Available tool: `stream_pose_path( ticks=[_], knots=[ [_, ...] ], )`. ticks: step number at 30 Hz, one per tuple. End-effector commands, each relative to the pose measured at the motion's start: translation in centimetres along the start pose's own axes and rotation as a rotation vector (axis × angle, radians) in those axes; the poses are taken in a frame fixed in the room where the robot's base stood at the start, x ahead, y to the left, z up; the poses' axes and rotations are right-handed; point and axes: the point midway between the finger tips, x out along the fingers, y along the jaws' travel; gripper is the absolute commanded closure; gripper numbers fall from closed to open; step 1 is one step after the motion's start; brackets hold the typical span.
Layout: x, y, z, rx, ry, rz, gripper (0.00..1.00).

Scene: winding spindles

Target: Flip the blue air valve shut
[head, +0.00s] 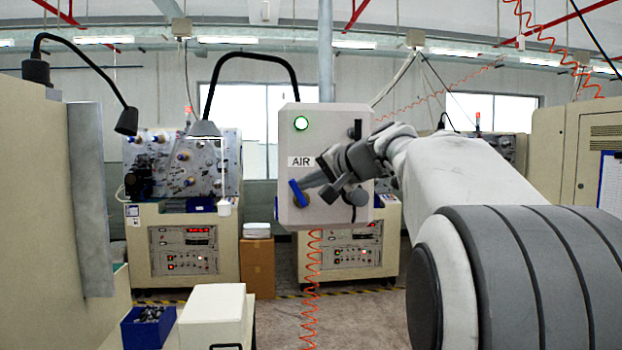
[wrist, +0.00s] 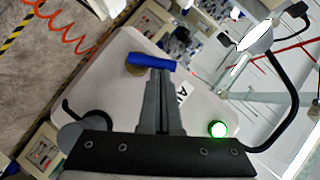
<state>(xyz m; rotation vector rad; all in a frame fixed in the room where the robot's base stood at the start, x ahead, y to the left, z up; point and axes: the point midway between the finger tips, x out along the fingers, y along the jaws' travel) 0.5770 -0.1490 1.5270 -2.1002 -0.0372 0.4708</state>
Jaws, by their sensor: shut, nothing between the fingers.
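The blue air valve handle (head: 296,192) sits on the lower left front of a pale box (head: 301,222) labelled AIR. It stands steeply, its upper end leaning left, in front of a brass fitting (head: 304,200). In the wrist view the blue handle (wrist: 152,61) lies across the fingertips, with the brass fitting (wrist: 134,70) at its left end. My gripper (head: 308,182) is shut and empty, reaching in from the right. Its tips (wrist: 161,71) are right at the handle; whether they touch it I cannot tell.
A green lit lamp (head: 301,123) is on the upper front of the box. A coiled orange hose (head: 312,275) hangs below it. A black lamp arm (head: 250,58) arches at the left. A blue bin (head: 148,327) and a white box (head: 213,312) stand at lower left.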

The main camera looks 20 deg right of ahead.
Motion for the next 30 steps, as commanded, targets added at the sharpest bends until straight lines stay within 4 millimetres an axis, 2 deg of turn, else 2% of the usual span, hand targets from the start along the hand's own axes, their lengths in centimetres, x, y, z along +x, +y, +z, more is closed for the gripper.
stream_pose_path(
  ticks=[1,11,24,30],
  knots=[
    [0.0,-0.6,0.1,-0.041,-0.002,0.024,1.0],
    [0.8,-1.4,1.1,-0.301,-0.003,0.197,1.0],
    [1.6,-1.2,2.5,-0.628,-0.002,0.416,1.0],
    [1.8,-0.8,2.7,-0.619,-0.001,0.414,1.0]
  ],
)
